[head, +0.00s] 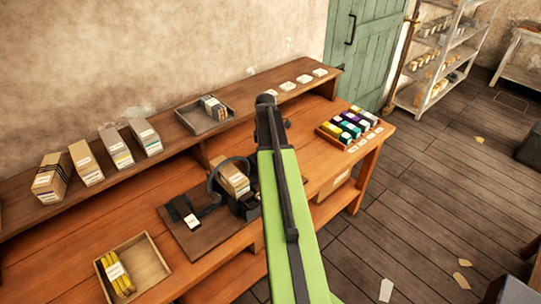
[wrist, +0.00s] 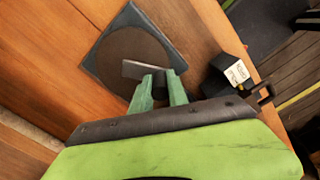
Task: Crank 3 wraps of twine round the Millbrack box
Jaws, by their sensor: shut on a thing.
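In the head view a handwheel (head: 214,181) stands on the bench, beside a tan box (head: 234,174) set in a dark press (head: 243,207). I cannot read any label, so I cannot tell whether this is the Millbrack box. In the head view my green arm hides my gripper. In the wrist view my gripper (wrist: 160,78) has its green fingers close together at a dark grey piece (wrist: 143,71), shut on it. Behind that piece lies a dark square frame (wrist: 97,62) around a brown disc (wrist: 124,48).
A black block with a white label (wrist: 222,88) stands right of my fingers. Several boxes, one banded with black (head: 50,177), and a grey tray (head: 196,123) line the back shelf. A tray of colored spools (head: 347,128) is right; a wooden tray (head: 146,262) is front left.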

